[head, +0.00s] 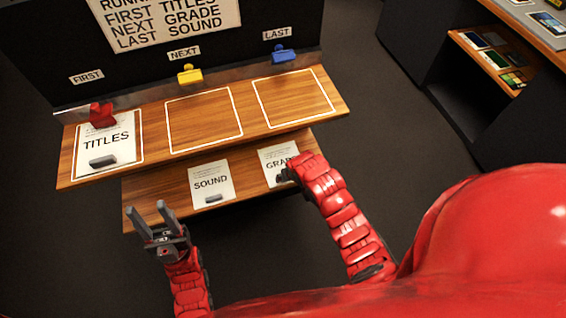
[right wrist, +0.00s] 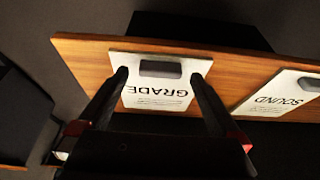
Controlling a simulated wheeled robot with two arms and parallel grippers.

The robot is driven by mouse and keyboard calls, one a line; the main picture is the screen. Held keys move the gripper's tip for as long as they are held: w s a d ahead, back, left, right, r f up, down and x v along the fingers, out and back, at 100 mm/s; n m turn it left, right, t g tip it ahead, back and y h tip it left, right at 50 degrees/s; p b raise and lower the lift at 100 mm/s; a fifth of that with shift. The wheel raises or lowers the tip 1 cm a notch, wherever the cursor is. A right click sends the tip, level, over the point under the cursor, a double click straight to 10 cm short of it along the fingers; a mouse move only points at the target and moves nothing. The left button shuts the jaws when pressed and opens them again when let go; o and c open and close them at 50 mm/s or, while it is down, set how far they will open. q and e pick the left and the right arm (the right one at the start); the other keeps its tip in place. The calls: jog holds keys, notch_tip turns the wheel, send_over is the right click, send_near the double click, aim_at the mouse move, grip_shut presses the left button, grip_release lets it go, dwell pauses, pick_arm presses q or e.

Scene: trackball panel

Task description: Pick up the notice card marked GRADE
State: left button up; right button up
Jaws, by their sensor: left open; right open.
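The GRADE card (head: 272,165) lies on the lower wooden shelf in the head view, partly hidden by my right arm. In the right wrist view the GRADE card (right wrist: 158,97) shows upside down, with a grey grip block (right wrist: 160,69) along its edge. My right gripper (right wrist: 165,75) is open, its fingertips on either side of the block with gaps to it; I cannot tell its height above the card. In the head view the right gripper (head: 285,176) is small and mostly hidden.
The SOUND card (head: 212,184) lies left of the GRADE card on the lower shelf (head: 155,190). The TITLES card (head: 106,142) lies in the left outlined place on the upper shelf (head: 150,125), by a red clip (head: 102,115). Yellow (head: 189,75) and blue (head: 284,54) clips stand behind empty outlines.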

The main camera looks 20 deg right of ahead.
jog(key=shift+x, duration=0.95)
jog(key=shift+r, duration=0.1)
jog(key=shift+c, duration=0.3)
jog(key=c, duration=1.3)
jog(key=shift+o, duration=0.2)
